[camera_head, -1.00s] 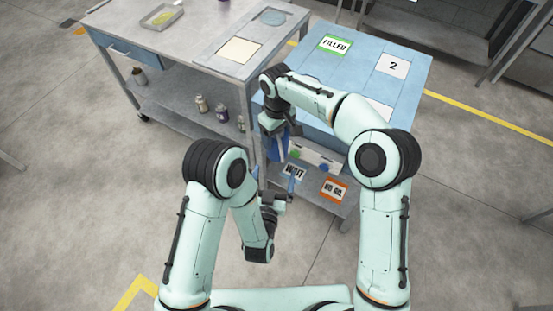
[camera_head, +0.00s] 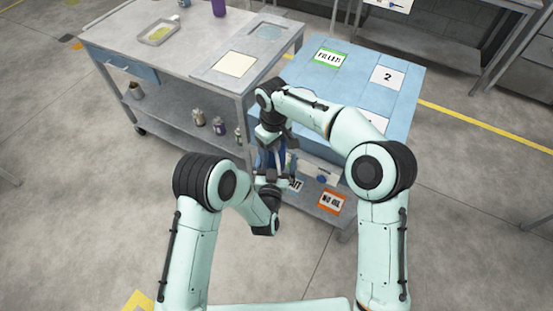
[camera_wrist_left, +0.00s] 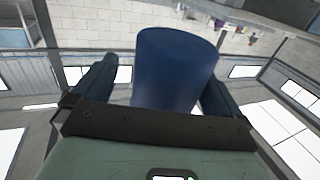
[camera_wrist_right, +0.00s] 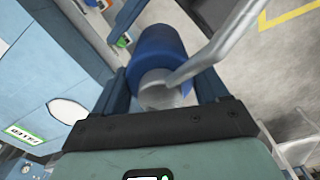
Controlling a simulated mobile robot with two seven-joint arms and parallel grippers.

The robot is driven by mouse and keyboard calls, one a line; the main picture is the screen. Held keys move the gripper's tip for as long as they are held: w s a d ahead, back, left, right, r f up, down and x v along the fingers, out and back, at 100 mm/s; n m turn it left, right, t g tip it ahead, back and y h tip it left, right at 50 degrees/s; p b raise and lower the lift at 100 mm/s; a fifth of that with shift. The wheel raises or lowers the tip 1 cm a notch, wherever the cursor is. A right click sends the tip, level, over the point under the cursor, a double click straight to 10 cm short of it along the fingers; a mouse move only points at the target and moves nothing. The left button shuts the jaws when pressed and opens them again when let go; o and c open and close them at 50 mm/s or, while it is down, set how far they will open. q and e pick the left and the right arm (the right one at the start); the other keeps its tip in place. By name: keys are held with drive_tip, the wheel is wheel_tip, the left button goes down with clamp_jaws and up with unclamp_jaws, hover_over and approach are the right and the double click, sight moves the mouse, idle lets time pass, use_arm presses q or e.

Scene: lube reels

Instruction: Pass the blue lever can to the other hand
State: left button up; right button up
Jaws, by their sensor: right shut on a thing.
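The blue lever can (camera_head: 266,157) hangs in the air in front of the shelf cart, between my two grippers in the head view. My right gripper (camera_head: 276,142) is shut on it from above. In the right wrist view the can (camera_wrist_right: 158,50) lies between the fingers, with its grey top and a pale lever toward the camera. My left gripper (camera_head: 270,177) is just below the can. In the left wrist view the can's blue body (camera_wrist_left: 175,70) stands between its open fingers, with a gap at the left finger. Contact at the right finger cannot be told.
The blue-topped cart (camera_head: 350,62) has a FILLED label (camera_head: 328,57) and a lower shelf with a NO OIL label (camera_head: 331,201). A grey workbench (camera_head: 185,55) stands to its left, with bottles on its lower shelf. Open floor lies at both sides.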

use_arm(q)
drive_tip(key=c, duration=1)
drive_tip(key=shift+d, duration=0.1)
drive_tip(key=shift+c, duration=1.3)
use_arm(e)
drive_tip(key=o, duration=1)
drive_tip(key=shift+a, duration=0.1)
drive_tip(key=o, duration=0.4)
drive_tip(key=shift+r, duration=0.1)
